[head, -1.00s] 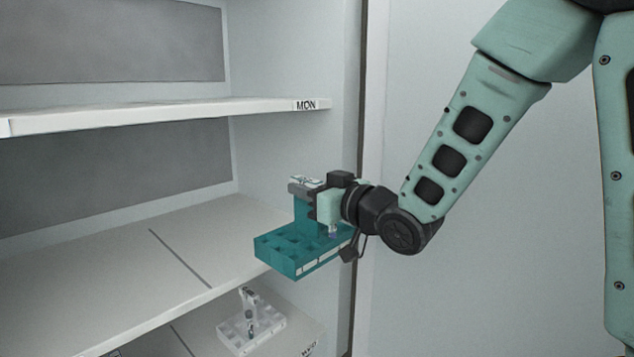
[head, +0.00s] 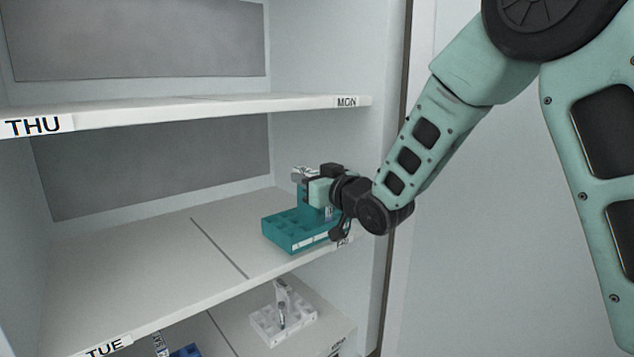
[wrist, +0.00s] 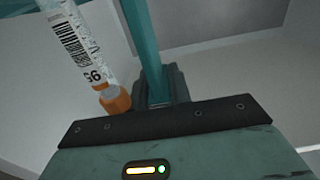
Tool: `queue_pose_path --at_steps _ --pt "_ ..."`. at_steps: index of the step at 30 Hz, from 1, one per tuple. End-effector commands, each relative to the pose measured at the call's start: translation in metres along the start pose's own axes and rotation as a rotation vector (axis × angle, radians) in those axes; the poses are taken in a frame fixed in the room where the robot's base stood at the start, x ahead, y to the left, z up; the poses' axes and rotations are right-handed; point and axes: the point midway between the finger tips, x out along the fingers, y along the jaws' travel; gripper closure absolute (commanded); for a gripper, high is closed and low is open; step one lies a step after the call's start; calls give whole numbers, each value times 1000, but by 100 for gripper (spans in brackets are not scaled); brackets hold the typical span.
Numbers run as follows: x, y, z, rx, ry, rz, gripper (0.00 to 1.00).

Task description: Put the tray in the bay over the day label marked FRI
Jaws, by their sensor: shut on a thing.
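The teal tray (head: 290,232) has square compartments and an upright handle. It is at the front of the right bay of the middle shelf; I cannot tell whether it touches the shelf. My gripper (head: 306,186) is shut on the handle, which also shows in the wrist view (wrist: 148,45). A tube with an orange cap and barcode label (wrist: 82,45) stands beside the handle. A label (head: 342,242) on the shelf edge below the tray is partly covered and too small to read surely; no label clearly reads FRI.
A dark line (head: 219,247) divides the middle shelf; its left bay, with the TUE label (head: 108,346), is empty. The upper shelf edge bears THU (head: 34,126) and MON (head: 346,102). A white tray (head: 268,328) and part of a blue one (head: 187,351) stand below. The cabinet's side wall is close on the right.

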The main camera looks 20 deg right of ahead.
Motion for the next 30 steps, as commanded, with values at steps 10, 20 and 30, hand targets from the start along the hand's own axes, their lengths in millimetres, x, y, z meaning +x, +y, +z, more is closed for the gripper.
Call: queue_pose_path --at_steps 10,20,30 --pt "40 0 5 0 3 -1 100" --pt "78 0 8 0 3 0 100" --pt "106 0 11 1 2 0 100"
